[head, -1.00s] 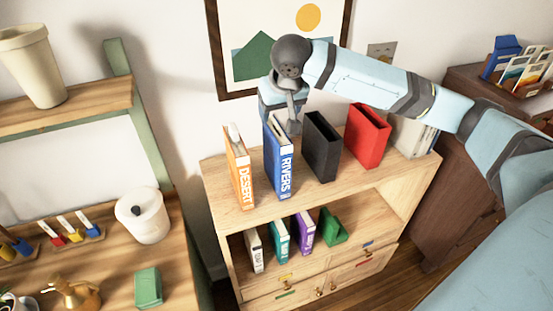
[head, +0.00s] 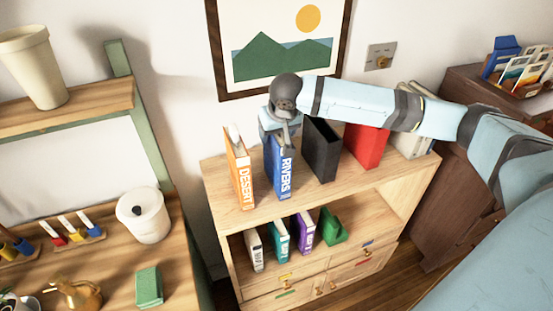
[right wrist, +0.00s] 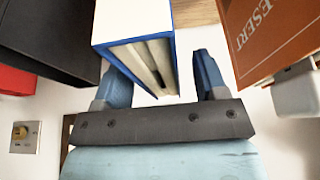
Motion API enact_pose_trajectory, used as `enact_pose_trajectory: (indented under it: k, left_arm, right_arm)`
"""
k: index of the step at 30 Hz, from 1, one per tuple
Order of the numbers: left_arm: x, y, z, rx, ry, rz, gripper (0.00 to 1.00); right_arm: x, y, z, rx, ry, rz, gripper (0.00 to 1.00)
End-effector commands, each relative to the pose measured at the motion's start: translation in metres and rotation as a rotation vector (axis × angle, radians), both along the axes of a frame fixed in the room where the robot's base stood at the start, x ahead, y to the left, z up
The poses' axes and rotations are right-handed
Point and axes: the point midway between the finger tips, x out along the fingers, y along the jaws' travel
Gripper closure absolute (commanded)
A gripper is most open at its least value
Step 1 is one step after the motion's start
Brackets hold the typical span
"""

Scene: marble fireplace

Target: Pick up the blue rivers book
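The blue rivers book (head: 284,178) stands upright on top of the wooden shelf, between the orange desert book (head: 240,175) and a black book. My right gripper (head: 283,136) is over the top of the blue book, coming from above. In the right wrist view, the blue book (right wrist: 131,20) shows its blue cover edges and pale pages. The two fingers of the right gripper (right wrist: 160,82) are spread, with the book's end between them. A gap shows between the book and the right-hand finger; contact on the other side cannot be told. My left gripper is not in view.
The black book (head: 321,150) and a red book (head: 367,148) stand to the right on the shelf top (head: 325,196). Several books stand in the lower compartment. A framed picture (head: 280,60) hangs on the wall behind. Bare shelf top lies in front of the books.

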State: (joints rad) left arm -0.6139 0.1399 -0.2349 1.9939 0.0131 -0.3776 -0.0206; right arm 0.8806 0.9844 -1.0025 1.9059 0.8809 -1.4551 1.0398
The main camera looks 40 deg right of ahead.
Motion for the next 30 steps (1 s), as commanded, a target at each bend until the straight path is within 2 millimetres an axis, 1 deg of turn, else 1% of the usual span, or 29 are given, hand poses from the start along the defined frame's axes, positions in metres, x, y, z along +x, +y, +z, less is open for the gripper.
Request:
enact_pose_trajectory:
  k: [1,2,3,5,6,8,9,23,26,30]
  left_arm:
    - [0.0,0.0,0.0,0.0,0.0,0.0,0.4]
    - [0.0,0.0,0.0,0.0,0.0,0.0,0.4]
    - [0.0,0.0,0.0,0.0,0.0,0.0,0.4]
    - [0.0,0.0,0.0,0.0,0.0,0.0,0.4]
    - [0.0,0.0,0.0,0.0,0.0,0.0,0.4]
    - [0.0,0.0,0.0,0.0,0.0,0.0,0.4]
    - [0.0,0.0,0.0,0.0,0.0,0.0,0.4]
    - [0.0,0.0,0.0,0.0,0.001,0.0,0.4]
    - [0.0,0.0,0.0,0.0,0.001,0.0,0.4]
    - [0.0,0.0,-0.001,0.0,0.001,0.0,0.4]
  right_arm:
    - [0.0,0.0,0.0,0.0,0.0,0.0,0.43]
    - [0.0,0.0,0.0,0.0,0.0,0.0,0.5]
    - [0.0,0.0,0.0,0.0,0.0,0.0,0.59]
    - [0.0,0.0,0.0,0.0,0.0,0.0,0.73]
    - [0.0,0.0,0.0,0.0,0.0,0.0,0.82]
    - [0.0,0.0,0.0,0.0,0.0,0.0,0.96]
    - [0.0,0.0,0.0,0.0,0.0,0.0,1.0]
    - [0.001,0.0,0.004,0.001,-0.003,0.0,1.0]
    - [0.001,0.0,0.011,0.001,-0.003,0.0,1.0]
    - [0.001,0.0,0.028,0.001,-0.005,0.0,1.0]
